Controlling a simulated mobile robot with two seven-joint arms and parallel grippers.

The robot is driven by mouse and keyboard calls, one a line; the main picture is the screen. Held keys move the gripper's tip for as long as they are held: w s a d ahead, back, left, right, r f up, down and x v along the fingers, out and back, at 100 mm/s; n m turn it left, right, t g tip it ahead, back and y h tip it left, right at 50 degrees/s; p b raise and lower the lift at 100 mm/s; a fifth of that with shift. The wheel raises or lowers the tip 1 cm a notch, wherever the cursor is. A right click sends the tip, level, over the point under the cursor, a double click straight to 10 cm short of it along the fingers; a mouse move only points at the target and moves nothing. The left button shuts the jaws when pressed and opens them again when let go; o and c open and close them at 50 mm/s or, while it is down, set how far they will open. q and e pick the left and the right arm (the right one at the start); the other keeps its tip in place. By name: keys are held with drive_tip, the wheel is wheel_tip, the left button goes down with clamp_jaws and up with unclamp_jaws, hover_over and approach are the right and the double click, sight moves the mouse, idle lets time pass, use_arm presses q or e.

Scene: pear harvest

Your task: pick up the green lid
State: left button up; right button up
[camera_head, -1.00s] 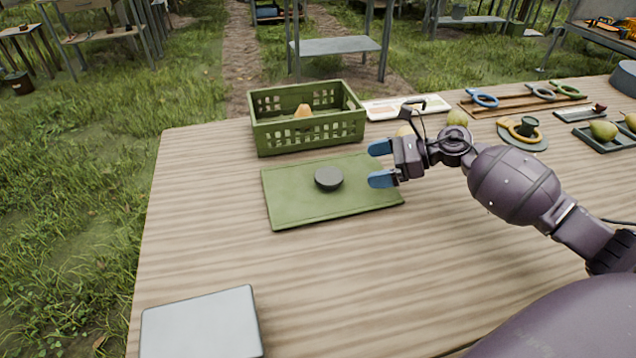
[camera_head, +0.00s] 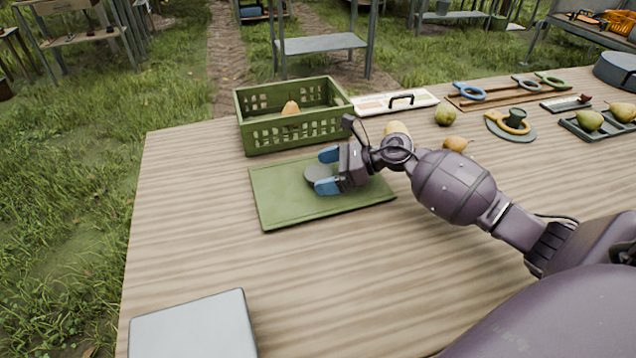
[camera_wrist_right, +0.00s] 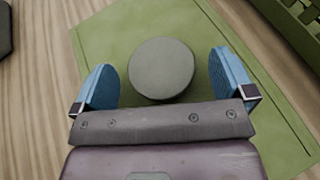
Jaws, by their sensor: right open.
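The green lid (camera_head: 290,209) is a flat green panel lying on the wooden table, with a round dark grey knob (camera_head: 314,175) in its middle. My right gripper (camera_head: 327,171) is over the lid, with its two blue fingertips open at the knob. In the right wrist view the knob (camera_wrist_right: 161,68) sits between the open fingers, with a gap on each side. The green lid (camera_wrist_right: 125,38) lies flat beneath them. My left gripper is not in view.
A green crate (camera_head: 291,136) with a pear (camera_head: 290,108) inside stands right behind the lid. A grey panel (camera_head: 195,327) lies at the front left.

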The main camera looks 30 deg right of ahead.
drive_tip(key=shift+w+a+f, duration=0.2)
drive_tip(key=shift+w+a, duration=0.1)
drive_tip(key=shift+a, duration=0.05)
drive_tip(key=shift+c, duration=0.3)
drive_tip(key=c, duration=1)
drive_tip(key=shift+r, duration=0.1)
